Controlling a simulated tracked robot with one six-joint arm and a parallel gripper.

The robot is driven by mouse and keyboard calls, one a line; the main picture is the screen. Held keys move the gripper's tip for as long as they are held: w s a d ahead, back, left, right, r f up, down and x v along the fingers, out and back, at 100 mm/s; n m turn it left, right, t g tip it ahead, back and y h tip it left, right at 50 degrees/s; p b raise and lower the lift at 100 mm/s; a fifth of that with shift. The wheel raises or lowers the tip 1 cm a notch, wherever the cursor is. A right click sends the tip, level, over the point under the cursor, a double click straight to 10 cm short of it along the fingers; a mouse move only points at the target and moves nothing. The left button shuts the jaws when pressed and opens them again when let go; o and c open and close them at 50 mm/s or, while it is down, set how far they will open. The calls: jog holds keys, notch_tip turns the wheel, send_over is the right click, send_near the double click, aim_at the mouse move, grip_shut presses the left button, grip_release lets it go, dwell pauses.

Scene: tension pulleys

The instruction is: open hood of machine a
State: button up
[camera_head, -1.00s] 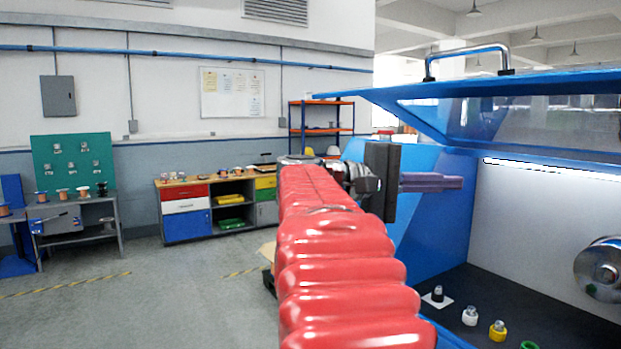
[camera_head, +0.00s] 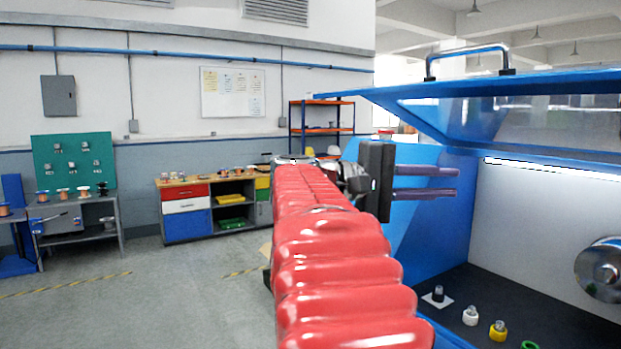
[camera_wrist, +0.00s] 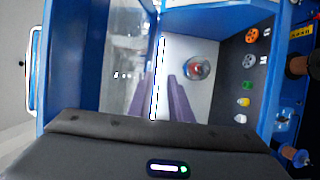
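The hood of the blue machine (camera_head: 372,96) is raised, with a clear window and its edge tilted up at the upper right of the head view. Its metal handle (camera_head: 468,55) stands on top. In the wrist view the hood's blue frame (camera_wrist: 100,14) and handle (camera_wrist: 35,70) are on the left. My gripper (camera_head: 456,182) has two purple fingers apart, with nothing between them. It points into the space below the raised hood and does not touch the handle. The fingers also show in the wrist view, before the white inner panel.
Inside the machine are a metal pulley (camera_head: 602,270) and small coloured fittings (camera_head: 498,330) on a dark floor. The blue side wall (camera_head: 425,215) stands near my fingers. Workbenches (camera_head: 215,205) and open floor (camera_head: 160,285) are to the left.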

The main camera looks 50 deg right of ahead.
jog(key=v, duration=1.2)
jog(key=shift+w+a, duration=0.3)
jog(key=shift+c, duration=0.3)
